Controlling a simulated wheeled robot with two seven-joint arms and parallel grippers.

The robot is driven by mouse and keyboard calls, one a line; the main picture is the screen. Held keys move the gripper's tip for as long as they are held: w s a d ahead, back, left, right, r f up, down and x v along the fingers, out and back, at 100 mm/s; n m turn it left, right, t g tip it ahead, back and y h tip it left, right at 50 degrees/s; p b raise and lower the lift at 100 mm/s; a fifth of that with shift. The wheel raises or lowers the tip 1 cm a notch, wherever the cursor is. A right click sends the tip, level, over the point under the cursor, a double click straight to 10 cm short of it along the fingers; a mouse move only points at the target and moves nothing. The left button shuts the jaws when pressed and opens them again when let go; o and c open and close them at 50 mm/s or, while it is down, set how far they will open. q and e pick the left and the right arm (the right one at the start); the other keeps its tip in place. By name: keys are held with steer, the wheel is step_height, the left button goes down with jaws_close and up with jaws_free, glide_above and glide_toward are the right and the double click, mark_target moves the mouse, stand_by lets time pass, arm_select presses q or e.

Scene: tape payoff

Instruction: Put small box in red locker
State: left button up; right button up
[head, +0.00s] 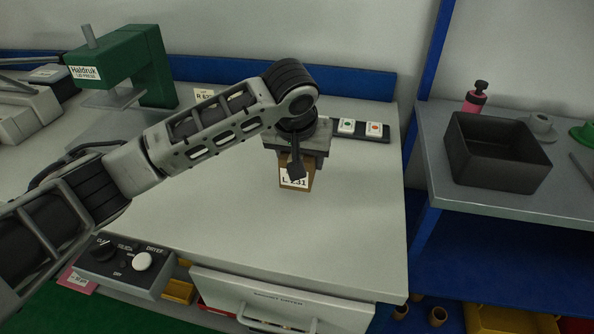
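A small brown box (285,172) with a white label, partly readable as "L 231", is at the middle right of the worktable, under my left gripper. My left gripper (296,170) points down over it. One dark finger lies across the front of the box and covers part of its label; the other finger is hidden. I cannot tell whether the fingers press on the box, or whether it rests on the table. My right gripper is not in view. No red locker can be made out.
The worktable (235,235) is mostly clear. A green press (150,60) stands back left, and a two-button panel (360,129) back right. A control box with knobs (122,262) and a dryer drawer (280,300) are at the front. A black bin (497,150) stands on the right-hand bench.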

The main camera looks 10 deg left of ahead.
arm_select(q)
steer(key=shift+w+a+f, duration=0.3)
steer(key=shift+w+f, duration=0.2)
steer(key=shift+f, duration=0.1)
steer(key=f, duration=0.3)
steer(key=shift+w+a, duration=0.2)
steer(key=shift+w, duration=0.1)
steer(key=shift+f, duration=0.5)
steer(key=o, duration=1.1)
steer(key=shift+f, duration=0.15)
